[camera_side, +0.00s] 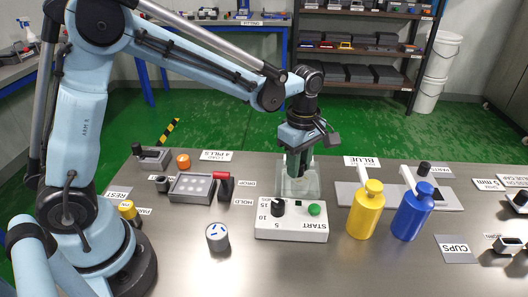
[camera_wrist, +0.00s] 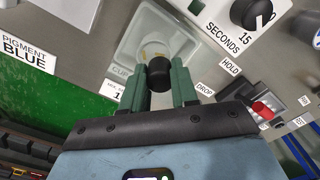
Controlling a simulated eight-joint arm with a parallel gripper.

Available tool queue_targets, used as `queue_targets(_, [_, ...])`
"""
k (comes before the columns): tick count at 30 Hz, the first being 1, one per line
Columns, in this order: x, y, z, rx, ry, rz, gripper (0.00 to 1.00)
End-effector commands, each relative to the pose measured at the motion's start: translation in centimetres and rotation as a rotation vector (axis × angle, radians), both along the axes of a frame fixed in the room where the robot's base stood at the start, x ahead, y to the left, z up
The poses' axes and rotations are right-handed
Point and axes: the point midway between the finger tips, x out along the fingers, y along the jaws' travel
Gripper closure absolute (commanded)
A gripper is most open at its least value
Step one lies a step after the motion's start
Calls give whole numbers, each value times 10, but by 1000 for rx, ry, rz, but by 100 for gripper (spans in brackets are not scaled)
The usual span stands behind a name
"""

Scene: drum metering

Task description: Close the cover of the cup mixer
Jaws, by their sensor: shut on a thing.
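The cup mixer has a white front box (camera_side: 290,233) with a black dial and a green START button. Behind the box stands its clear, see-through housing (camera_side: 313,187). My gripper (camera_side: 299,172) points down into this housing area from above. In the wrist view its green fingers (camera_wrist: 159,84) are shut on a black knob (camera_wrist: 160,72), which I take to be the cover's handle. A pale round shape (camera_wrist: 155,47) shows behind the knob. The cover's edges are too transparent to tell how far it is open.
A yellow bottle (camera_side: 366,214) and a blue bottle (camera_side: 412,215) stand to the right of the mixer. A grey tray (camera_side: 192,187) with a red-topped black part (camera_side: 224,184) lies to the left. A grey round container (camera_side: 218,238) stands at the front left.

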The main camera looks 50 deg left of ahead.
Motion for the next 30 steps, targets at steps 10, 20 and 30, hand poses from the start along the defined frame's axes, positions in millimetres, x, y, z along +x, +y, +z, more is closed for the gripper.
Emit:
queue_targets(10, [11,-10,0,-2,-6,1,100])
queue_targets(20, [10,-10,0,-3,-5,0,46])
queue_targets(30, [9,-9,5,-1,-2,1,46])
